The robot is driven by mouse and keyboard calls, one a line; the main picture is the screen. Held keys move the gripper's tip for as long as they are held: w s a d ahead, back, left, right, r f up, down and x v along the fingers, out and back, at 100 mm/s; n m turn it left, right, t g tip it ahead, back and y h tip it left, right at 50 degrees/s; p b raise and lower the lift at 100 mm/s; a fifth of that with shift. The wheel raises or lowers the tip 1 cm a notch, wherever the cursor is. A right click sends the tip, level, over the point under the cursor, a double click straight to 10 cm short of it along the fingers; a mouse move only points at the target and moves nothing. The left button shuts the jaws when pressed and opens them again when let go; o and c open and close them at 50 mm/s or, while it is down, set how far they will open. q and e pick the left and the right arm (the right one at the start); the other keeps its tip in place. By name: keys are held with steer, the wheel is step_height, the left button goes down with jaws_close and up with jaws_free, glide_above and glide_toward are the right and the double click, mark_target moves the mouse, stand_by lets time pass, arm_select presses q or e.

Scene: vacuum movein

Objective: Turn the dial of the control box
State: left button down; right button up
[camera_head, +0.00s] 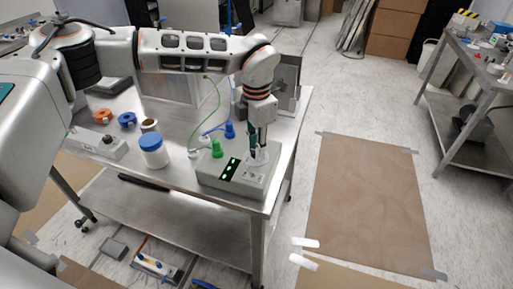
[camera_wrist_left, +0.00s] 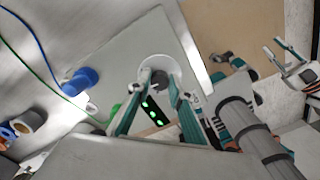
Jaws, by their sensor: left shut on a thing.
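The control box (camera_head: 214,178) is a grey box near the right front corner of the steel table. Its top carries a black panel with green lights and a round pale dial (camera_head: 258,157). My left gripper (camera_head: 258,152) points straight down and is shut on the dial. In the left wrist view, the fingers of my left gripper (camera_wrist_left: 160,80) close in on the white disc of the dial (camera_wrist_left: 158,65), partly hiding its middle. My right gripper (camera_wrist_left: 252,62) shows at the right of the left wrist view, its fingers spread, away from the box.
Green and blue plugs (camera_head: 217,148) with cables sit behind the box. A white jar with a blue lid (camera_head: 152,150), tape rolls (camera_head: 127,120) and a smaller grey box (camera_head: 98,145) stand to the left. Brown floor sheet (camera_head: 370,205) lies right of the table.

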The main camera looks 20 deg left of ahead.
arm_select(q)
steer(key=n, duration=0.5)
steer(key=shift+w+n+b, duration=0.1)
steer(key=shift+n+b, duration=0.2)
steer(key=shift+b, duration=0.05)
steer(key=n, duration=0.4)
steer(key=shift+a+r+n, duration=0.1)
steer(key=shift+n, duration=0.3)
steer(key=c, duration=1.8)
jaws_free()
steer(key=shift+b, duration=0.3)
step_height(320, 180, up, 12)
